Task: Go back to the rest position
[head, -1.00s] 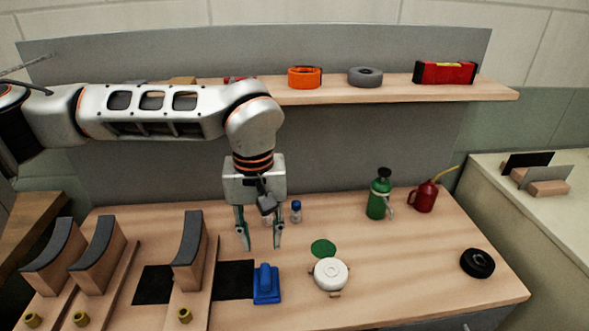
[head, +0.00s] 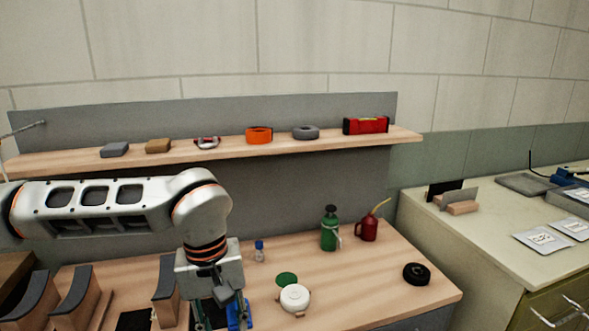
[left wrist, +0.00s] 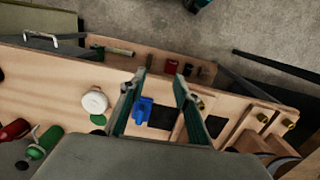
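My left gripper (head: 217,314) hangs over the wooden workbench (head: 370,290) in the head view, pointing down. In the left wrist view its two fingers (left wrist: 163,92) stand apart with nothing between them but the bench below. A blue tool (left wrist: 143,110) lies on the bench below the fingers; in the head view it is partly hidden behind the gripper (head: 238,312). My right gripper is in neither view.
A white round part (head: 295,298), a green bottle (head: 330,229), a red oil can (head: 368,227) and a black ring (head: 416,273) stand on the bench. Curved-top blocks (head: 73,296) are at left. A shelf (head: 230,148) runs behind; a side counter (head: 480,225) is at right.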

